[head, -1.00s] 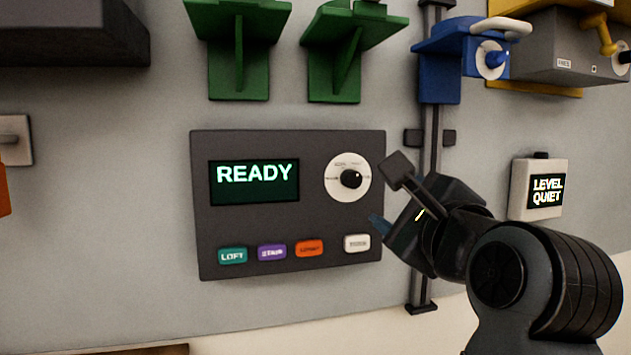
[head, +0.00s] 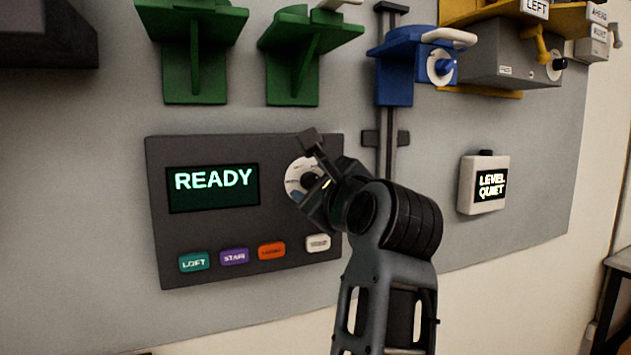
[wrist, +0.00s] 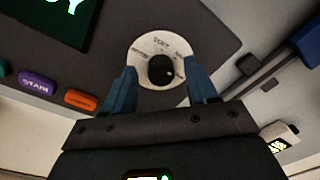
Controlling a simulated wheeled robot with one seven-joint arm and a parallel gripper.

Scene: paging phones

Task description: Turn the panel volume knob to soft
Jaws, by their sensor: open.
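The dark panel (head: 215,225) on the wall has a lit screen (head: 213,187) that reads READY. Its volume knob is a black knob (wrist: 161,69) on a white round dial (wrist: 147,46) with small lettering; one word at its top looks like SOFT. In the head view the dial (head: 296,174) is partly hidden behind my gripper. My gripper (wrist: 163,80) is open, its two blue fingers on either side of the knob in the wrist view, with gaps between them and the knob. I cannot tell whether the fingertips reach the knob's depth.
Teal (head: 194,262), purple (head: 234,257), orange (head: 272,251) and white (head: 318,243) buttons line the panel's bottom. Green brackets (head: 195,50) and a blue holder (head: 395,80) are above. A white box reading LEVEL QUIET (head: 467,187) is at right.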

